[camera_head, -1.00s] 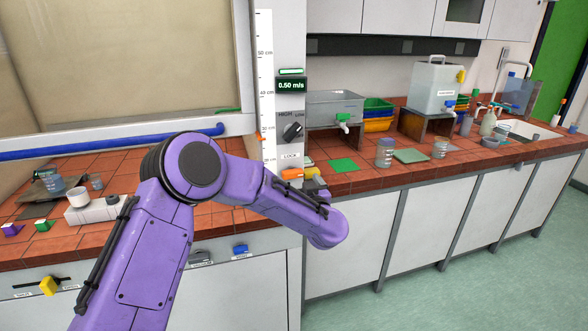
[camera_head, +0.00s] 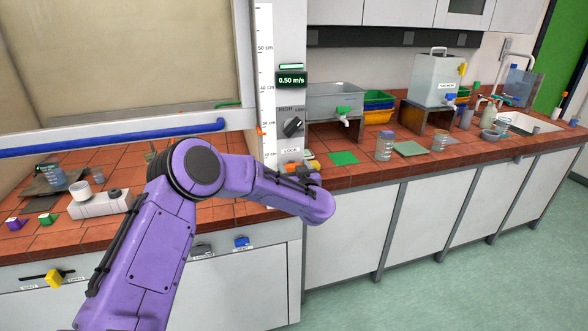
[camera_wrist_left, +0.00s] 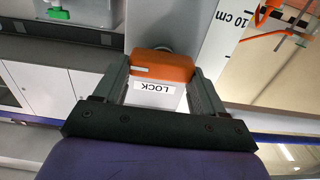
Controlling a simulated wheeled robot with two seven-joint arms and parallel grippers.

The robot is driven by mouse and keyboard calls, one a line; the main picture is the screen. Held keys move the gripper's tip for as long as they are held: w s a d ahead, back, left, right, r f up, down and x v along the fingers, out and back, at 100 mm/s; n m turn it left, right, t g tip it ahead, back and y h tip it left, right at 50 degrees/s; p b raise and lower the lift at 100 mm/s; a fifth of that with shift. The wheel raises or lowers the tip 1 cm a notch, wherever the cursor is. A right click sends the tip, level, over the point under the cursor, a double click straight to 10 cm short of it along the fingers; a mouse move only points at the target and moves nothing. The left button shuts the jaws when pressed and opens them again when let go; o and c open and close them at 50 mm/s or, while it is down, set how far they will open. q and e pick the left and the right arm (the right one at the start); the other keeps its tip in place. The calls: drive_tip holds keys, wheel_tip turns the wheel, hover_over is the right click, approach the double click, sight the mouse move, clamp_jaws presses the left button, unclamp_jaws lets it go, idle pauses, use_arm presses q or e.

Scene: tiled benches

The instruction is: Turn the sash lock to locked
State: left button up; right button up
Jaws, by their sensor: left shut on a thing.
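The sash lock is an orange block (camera_wrist_left: 163,66) on the pale post beside the hood. In the left wrist view it fills the gap between the fingers of my left gripper (camera_wrist_left: 160,76), which is shut on it, and a pale mark shows on it. The LOCK label (camera_wrist_left: 154,86) looks upside down there. In the head view the same label (camera_head: 291,151) sits just above my left gripper (camera_head: 299,170), and the gripper and wrist largely hide the lock. My right gripper does not show.
A dark HIGH/LOW knob (camera_head: 293,127) and a 0.50 m/s display (camera_head: 291,80) are above on the post. The glass sash with its blue bar (camera_head: 110,138) stands at left. Bench items include a jar (camera_head: 384,147) and a green pad (camera_head: 343,158).

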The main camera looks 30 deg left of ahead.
use_arm(q)
drive_tip(key=n+b, duration=0.1)
drive_tip(key=n, duration=0.1)
drive_tip(key=n+b, duration=0.2)
drive_tip(key=shift+s+a+f+n, duration=0.15)
drive_tip(key=shift+f+n, duration=0.05)
drive_tip(key=shift+n, duration=0.2)
drive_tip(key=n+b, duration=0.4)
drive_tip(key=shift+s+a+f+n, duration=0.1)
drive_tip(key=shift+s+f+n, duration=0.1)
drive_tip(key=shift+n, duration=0.1)
drive_tip(key=shift+a+f+n+b, duration=0.1)
drive_tip(key=shift+f+n+b, duration=0.05)
drive_tip(key=shift+n+b, duration=4.1)
drive_tip(key=o, duration=1)
drive_tip(key=shift+o, duration=0.2)
